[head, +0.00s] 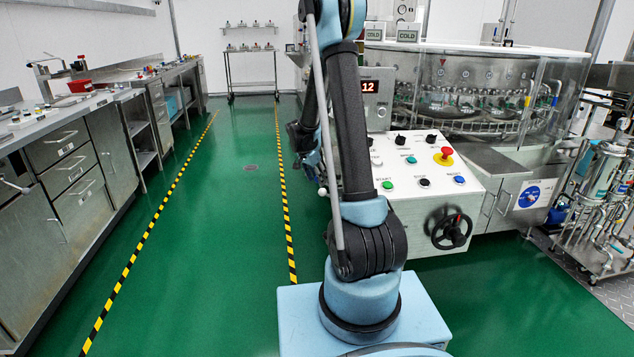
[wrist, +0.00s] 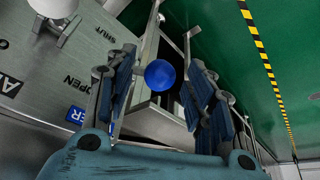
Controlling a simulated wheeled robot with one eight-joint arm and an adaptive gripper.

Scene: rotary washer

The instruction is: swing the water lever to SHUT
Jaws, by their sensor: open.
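A round blue knob (wrist: 160,75) is in the middle of the wrist view, between the spread fingers of my gripper (wrist: 162,62). Whether a finger touches it I cannot tell. The knob sits beside a grey metal panel (wrist: 60,60) lettered OPEN and SHUT, with a blue tag (wrist: 76,115) ending in "ER". The lever's shaft is mostly hidden, and its exact angle is unclear. In the head view my gripper (head: 304,138) is at the left side of the machine, partly behind my arm, and the blue knob is hidden there.
A white knob (wrist: 54,8) on a metal bracket is at the wrist view's top left. The control box (head: 425,175), with buttons and a black handwheel (head: 450,228), stands right of my arm. Green floor is clear between the left benches (head: 85,150) and the machine.

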